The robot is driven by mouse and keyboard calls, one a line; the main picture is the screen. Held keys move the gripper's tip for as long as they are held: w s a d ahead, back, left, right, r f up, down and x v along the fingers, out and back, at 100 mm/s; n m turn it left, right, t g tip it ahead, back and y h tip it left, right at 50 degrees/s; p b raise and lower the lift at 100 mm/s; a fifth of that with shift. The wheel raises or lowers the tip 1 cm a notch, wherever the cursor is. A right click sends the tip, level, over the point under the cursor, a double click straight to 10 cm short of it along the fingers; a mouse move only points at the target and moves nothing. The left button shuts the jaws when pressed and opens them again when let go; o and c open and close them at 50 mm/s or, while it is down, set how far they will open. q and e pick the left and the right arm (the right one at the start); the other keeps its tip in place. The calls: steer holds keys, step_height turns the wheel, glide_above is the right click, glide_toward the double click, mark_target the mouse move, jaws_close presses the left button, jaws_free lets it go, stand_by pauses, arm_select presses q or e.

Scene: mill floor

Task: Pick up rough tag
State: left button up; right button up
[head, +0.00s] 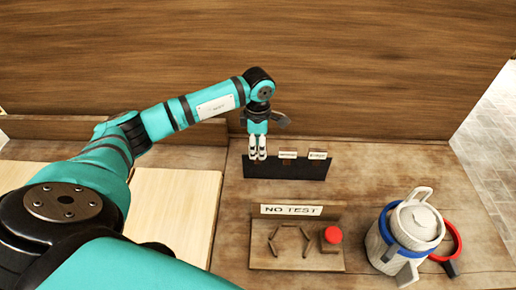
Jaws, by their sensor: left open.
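A black rack (285,170) stands on the wooden bench. Two small pale tags show along its top edge, a middle one (287,154) and a right one (317,155). Their lettering is too small to read, so I cannot tell which is the rough tag. My left gripper (257,153) points down at the left end of the rack's top edge, left of both visible tags. It is open. Its fingers cover that part of the rack, so any tag there is hidden. My right gripper is not in view.
A wooden block with a "NO TEST" sign (291,210) and a red knob (333,234) stands in front of the rack. A white jug (416,222) with blue and red rings is at right. A pale board (175,206) lies at left. A wooden wall rises behind.

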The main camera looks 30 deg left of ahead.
arm_select(q)
step_height(320, 180, down, 2)
jaws_close()
stand_by(0.4)
